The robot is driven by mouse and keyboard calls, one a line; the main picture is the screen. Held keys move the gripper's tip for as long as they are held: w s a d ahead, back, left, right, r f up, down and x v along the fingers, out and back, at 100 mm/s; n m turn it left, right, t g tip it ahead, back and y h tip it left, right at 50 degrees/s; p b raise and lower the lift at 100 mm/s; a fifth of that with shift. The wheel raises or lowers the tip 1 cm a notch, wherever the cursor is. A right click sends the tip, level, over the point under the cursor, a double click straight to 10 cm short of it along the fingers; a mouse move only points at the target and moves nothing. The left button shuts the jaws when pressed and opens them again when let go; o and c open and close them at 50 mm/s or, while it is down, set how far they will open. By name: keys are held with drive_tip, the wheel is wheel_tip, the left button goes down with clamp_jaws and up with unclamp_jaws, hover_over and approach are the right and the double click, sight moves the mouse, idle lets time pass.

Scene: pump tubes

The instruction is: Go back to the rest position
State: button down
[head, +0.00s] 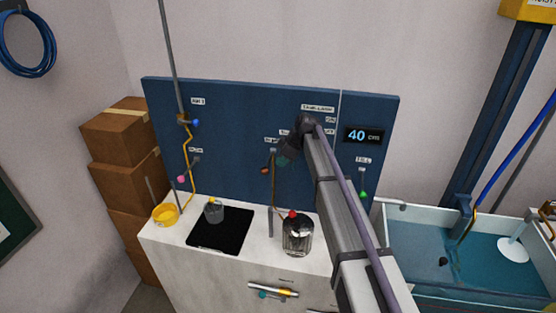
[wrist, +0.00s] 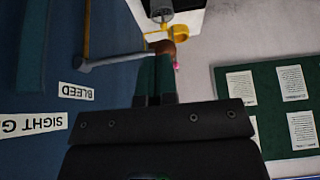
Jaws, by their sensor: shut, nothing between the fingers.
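My gripper (head: 284,160) is in front of the blue panel (head: 230,110), with my arm reaching to it from the lower right. In the wrist view its dark green fingers (wrist: 155,78) are together with nothing between them. A brown-orange knob (wrist: 164,47) shows just beyond the fingertips; I cannot tell whether they touch it. In the head view a brown-orange knob (head: 265,170) is just left of and below the gripper. Part of the panel and its labels are hidden behind my arm.
A white counter (head: 165,238) below holds a yellow cup (head: 165,214), a black mat (head: 220,242) with a grey container (head: 214,212), and a glass jar (head: 298,236). A water tank (head: 420,255) stands right; boxes (head: 122,140) stand left. Open space lies in front of the panel.

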drive_tip(key=shift+d+r, duration=0.15)
drive_tip(key=shift+r, duration=0.1)
drive_tip(key=s+d+f+m+h+b, duration=0.1)
drive_tip(key=s+d+f+m+b, duration=0.3)
drive_tip(key=s, duration=0.8)
drive_tip(key=s+d+f+m+h+b, duration=0.2)
drive_tip(key=s+d+f+m+b, duration=0.3)
drive_tip(key=s+f, duration=0.4)
drive_tip(key=s+d+f+m+g+h+b, duration=0.1)
drive_tip(key=s+d+f+m+b, duration=0.3)
drive_tip(key=s, duration=1.2)
wheel_tip(320, 180, down, 3)
drive_tip(key=m+h+b, duration=0.1)
drive_tip(key=m+b, duration=0.1)
drive_tip(key=b, duration=0.2)
drive_tip(key=shift+s+d+r+b, duration=0.2)
drive_tip(key=shift+s+b, duration=0.1)
drive_tip(key=shift+b, duration=0.05)
